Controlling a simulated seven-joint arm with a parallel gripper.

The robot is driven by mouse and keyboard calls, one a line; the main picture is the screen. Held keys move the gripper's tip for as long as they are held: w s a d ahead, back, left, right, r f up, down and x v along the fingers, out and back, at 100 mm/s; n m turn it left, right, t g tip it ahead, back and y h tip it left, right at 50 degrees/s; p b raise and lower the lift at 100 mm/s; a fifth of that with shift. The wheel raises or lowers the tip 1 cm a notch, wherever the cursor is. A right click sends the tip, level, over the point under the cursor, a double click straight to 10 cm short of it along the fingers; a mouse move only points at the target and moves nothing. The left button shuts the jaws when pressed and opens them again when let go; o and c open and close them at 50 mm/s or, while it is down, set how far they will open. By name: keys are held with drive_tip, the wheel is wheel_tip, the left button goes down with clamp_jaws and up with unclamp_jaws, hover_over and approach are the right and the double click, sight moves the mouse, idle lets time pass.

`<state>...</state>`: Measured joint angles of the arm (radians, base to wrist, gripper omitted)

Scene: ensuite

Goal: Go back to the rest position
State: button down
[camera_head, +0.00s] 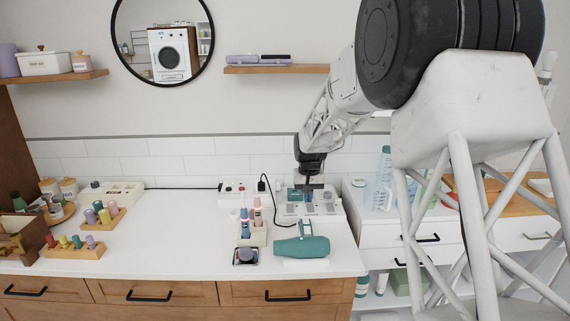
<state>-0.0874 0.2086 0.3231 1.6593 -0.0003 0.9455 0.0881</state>
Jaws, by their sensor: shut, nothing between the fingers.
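My gripper (309,192) points down at the back right of the white counter (180,235). It is shut and holds nothing that I can see. Its fingertips are small and dark, over or just behind a white tray (338,212) with grey and blue items; I cannot tell whether they touch anything. My arm reaches in from the upper right.
A teal hair dryer (300,247) lies in front of the tray. Left of it are a holder with bottles (252,236) and a small dark box (245,257). A black plug (262,186) stands behind. A wooden shelf (280,69) hangs above. The counter's middle is clear.

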drive_tip(key=s+d+r, duration=0.2)
drive_tip(key=s+r, duration=0.3)
drive_tip(key=s, duration=0.3)
drive_tip(key=s+d+r+t, duration=0.1)
drive_tip(key=s+r, duration=0.3)
drive_tip(key=s, duration=0.5)
drive_tip(key=s+d+r, duration=0.2)
drive_tip(key=s+r, duration=0.3)
drive_tip(key=s, duration=0.3)
drive_tip(key=s+d+f, duration=0.1)
drive_tip(key=s, duration=1.2)
drive_tip(key=s+d+f+t, duration=0.1)
drive_tip(key=s, duration=1.3)
drive_tip(key=shift+s+d+t, duration=0.15)
drive_tip(key=shift+d+t, duration=0.15)
